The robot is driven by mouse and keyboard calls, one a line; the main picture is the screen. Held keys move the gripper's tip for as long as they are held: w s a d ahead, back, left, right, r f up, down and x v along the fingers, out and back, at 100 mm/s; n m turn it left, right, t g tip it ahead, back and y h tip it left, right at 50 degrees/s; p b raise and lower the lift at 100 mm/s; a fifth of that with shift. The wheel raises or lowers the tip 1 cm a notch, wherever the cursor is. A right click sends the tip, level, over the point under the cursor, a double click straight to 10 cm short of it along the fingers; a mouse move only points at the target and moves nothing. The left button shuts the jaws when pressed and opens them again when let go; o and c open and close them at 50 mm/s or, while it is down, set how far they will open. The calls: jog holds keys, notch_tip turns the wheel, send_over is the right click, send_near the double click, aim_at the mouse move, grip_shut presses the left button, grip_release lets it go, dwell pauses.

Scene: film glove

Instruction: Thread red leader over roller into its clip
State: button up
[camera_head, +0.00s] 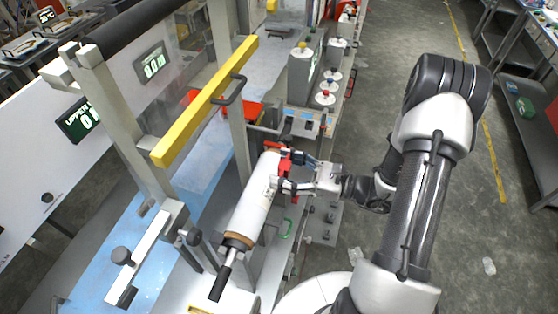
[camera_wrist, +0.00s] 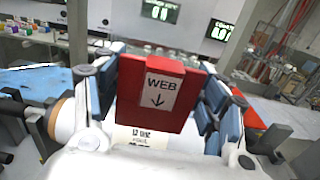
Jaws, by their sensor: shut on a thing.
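The red leader (camera_head: 284,167) is a red block at the near side of the white film roll (camera_head: 252,203). In the wrist view the leader (camera_wrist: 155,90) fills the middle and bears a white label reading WEB with a down arrow. My gripper (camera_head: 287,170) is shut on it, with a blue-padded finger on each side. Pale film with a printed label (camera_wrist: 143,139) shows just below the leader. A dark roller (camera_head: 132,24) spans the frame at the upper left. I cannot pick out the clip with certainty.
A yellow bar (camera_head: 205,102) with a dark handle crosses above the blue bed, left of my gripper. Upright grey posts (camera_head: 121,123) flank it. Canisters with coloured knobs (camera_head: 326,92) stand behind the gripper. Open floor (camera_head: 390,40) lies to the right.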

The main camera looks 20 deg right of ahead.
jog(key=shift+f, duration=0.15)
jog(key=shift+a+f+b, duration=0.15)
jog(key=shift+b, duration=0.25)
jog(key=shift+w+a+f+b, duration=0.5)
jog(key=shift+a+f+b, duration=0.15)
jog(key=shift+f, duration=0.1)
jog(key=shift+w+a+f+b, duration=0.45)
jog(key=shift+a+f+b, duration=0.15)
jog(key=shift+f, duration=0.1)
jog(key=shift+w+a+f+b, duration=0.5)
jog(key=shift+a+f+b, duration=0.15)
jog(key=shift+f, duration=0.1)
jog(key=shift+s+d+r+p, duration=0.7)
jog(key=shift+s+d+r, duration=0.05)
jog(key=shift+d+r, duration=0.3)
jog(key=shift+s+d+r+p, duration=0.65)
jog(key=shift+s+d+r, duration=0.1)
jog(key=shift+d+r, duration=0.25)
jog(key=shift+f, duration=0.1)
